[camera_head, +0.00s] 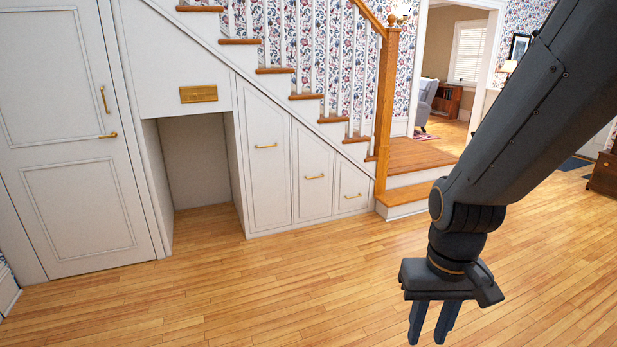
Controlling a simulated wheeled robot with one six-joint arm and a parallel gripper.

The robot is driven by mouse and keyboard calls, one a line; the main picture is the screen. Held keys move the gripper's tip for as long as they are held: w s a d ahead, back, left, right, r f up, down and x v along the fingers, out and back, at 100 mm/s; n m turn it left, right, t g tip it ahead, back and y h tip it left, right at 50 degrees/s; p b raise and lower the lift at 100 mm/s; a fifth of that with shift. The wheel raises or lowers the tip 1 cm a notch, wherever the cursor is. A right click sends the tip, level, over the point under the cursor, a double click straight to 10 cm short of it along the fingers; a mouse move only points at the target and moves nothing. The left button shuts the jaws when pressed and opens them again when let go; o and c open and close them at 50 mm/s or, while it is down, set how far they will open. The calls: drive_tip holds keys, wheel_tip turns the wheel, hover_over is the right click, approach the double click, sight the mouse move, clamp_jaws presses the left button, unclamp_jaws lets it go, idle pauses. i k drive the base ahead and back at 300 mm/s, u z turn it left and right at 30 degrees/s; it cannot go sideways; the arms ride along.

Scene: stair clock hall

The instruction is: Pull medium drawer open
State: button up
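Under the stairs are three white drawer fronts of falling height with brass handles. The medium drawer (313,193) is the middle one, and its front looks flush with the panel, shut. Its brass handle (314,177) is a short horizontal bar. The tall drawer (267,195) is to its left and the small drawer (353,184) to its right. My gripper (431,338) hangs at the lower right, pointing down, well apart from the drawers and in front of them. Its two dark fingers are parted with nothing seen between them; the tips are near the picture's bottom edge.
An open alcove (197,165) and a white door (75,145) are left of the drawers. The wooden newel post (385,100) and bottom stair step (407,197) stand right of them. The wooden floor (260,290) in front is clear.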

sight(312, 157)
drive_tip(key=u, duration=0.3)
drive_tip(key=i, duration=1.85)
drive_tip(key=z, duration=0.25)
drive_tip(key=i, duration=1.65)
drive_tip(key=z, duration=0.4)
